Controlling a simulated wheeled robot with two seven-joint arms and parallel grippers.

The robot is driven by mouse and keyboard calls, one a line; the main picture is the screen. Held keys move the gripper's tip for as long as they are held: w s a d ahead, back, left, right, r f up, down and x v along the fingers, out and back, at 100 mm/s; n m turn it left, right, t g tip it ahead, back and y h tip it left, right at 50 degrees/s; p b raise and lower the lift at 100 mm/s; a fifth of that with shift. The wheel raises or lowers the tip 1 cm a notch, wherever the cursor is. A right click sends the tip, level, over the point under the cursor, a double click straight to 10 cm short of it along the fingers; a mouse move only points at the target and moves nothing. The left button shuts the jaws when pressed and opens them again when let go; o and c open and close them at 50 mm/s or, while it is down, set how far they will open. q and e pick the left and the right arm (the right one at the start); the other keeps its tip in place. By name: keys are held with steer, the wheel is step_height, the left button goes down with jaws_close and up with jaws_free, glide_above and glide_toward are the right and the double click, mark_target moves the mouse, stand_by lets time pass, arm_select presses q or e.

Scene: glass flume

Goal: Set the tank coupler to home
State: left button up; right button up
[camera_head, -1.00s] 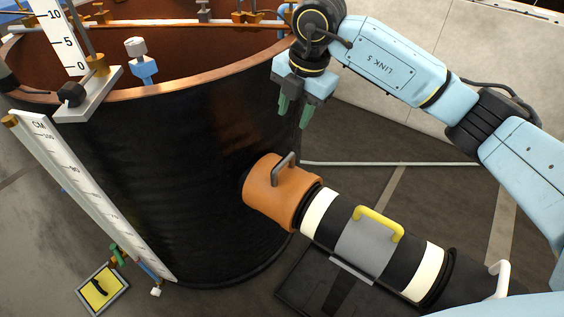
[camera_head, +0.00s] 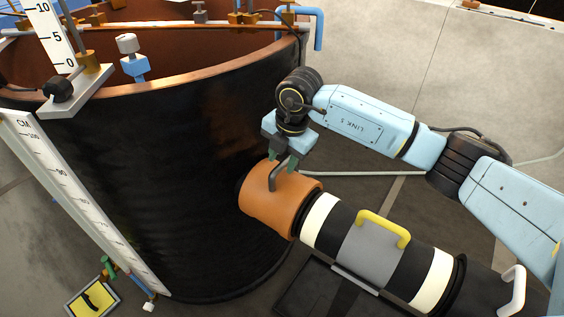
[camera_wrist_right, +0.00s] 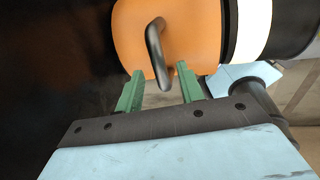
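The orange coupler (camera_head: 280,205) sits where the pipe meets the side of the dark tank (camera_head: 170,190); I take it as the tank coupler. Its dark grey bar handle (camera_head: 273,176) stands up from its top. My right gripper (camera_head: 284,163) is just above the handle, green fingers pointing down. In the right wrist view the orange coupler (camera_wrist_right: 185,35) and its handle (camera_wrist_right: 155,48) lie just beyond the spread fingers (camera_wrist_right: 160,75), with the handle lined up between them. The fingers are open, and I see no grip on the handle. My left gripper is not in view.
The pipe continues right with a grey sleeve (camera_head: 372,250) under a yellow handle (camera_head: 384,228), then a white handle (camera_head: 513,290). A white scale (camera_head: 85,195) leans along the tank's left. A yellow panel (camera_head: 92,300) lies on the floor at lower left.

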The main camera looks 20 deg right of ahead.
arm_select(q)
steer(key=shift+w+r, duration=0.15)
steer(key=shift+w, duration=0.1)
arm_select(e)
steer(key=shift+f, duration=0.5)
jaws_close()
